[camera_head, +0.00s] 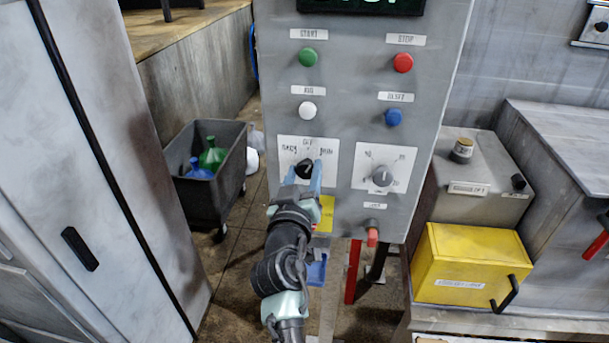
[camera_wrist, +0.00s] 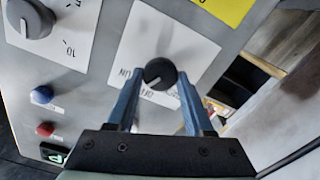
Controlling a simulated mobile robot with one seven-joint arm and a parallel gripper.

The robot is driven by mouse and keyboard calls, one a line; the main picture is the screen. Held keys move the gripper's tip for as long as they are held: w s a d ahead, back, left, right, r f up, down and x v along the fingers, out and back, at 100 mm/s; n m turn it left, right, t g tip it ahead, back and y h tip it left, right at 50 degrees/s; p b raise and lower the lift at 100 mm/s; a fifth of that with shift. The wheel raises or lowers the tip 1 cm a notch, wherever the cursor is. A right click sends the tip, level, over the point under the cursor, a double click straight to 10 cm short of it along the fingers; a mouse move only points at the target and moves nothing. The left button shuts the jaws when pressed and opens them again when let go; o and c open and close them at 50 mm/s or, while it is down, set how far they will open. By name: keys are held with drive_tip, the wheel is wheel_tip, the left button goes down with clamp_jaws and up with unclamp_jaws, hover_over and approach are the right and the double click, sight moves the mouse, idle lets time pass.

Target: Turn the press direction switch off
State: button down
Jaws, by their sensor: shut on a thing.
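The press direction switch is a black round knob (camera_head: 304,168) on a white label plate on the grey control panel (camera_head: 341,232). In the wrist view the knob (camera_wrist: 160,73) sits between the blue fingertips of my gripper (camera_wrist: 159,77). My gripper (camera_head: 304,173) reaches up from below and is shut on the knob's sides. In the wrist view a white pointer line on the knob points to the lower left, toward small lettering on the plate. That lettering is partly blurred and partly covered by the fingers.
A grey dial (camera_head: 382,176) stands just right of the switch. Green (camera_head: 308,57), red (camera_head: 403,62), white (camera_head: 307,110) and blue (camera_head: 394,117) buttons sit above. A red-tipped switch (camera_head: 372,237) is below. A yellow box (camera_head: 470,268) stands at right, a dark bin (camera_head: 208,188) at left.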

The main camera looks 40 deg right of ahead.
drive_tip(key=n, duration=0.5)
drive_tip(key=shift+f+n, duration=0.1)
drive_tip(key=shift+n, duration=0.2)
idle(0.4)
drive_tip(key=shift+c, duration=1.5)
unclamp_jaws()
drive_tip(key=shift+a, duration=0.15)
drive_tip(key=b+v, duration=0.4)
drive_tip(key=v, duration=0.8)
drive_tip(key=shift+s+a, duration=0.25)
drive_tip(key=shift+s, duration=0.1)
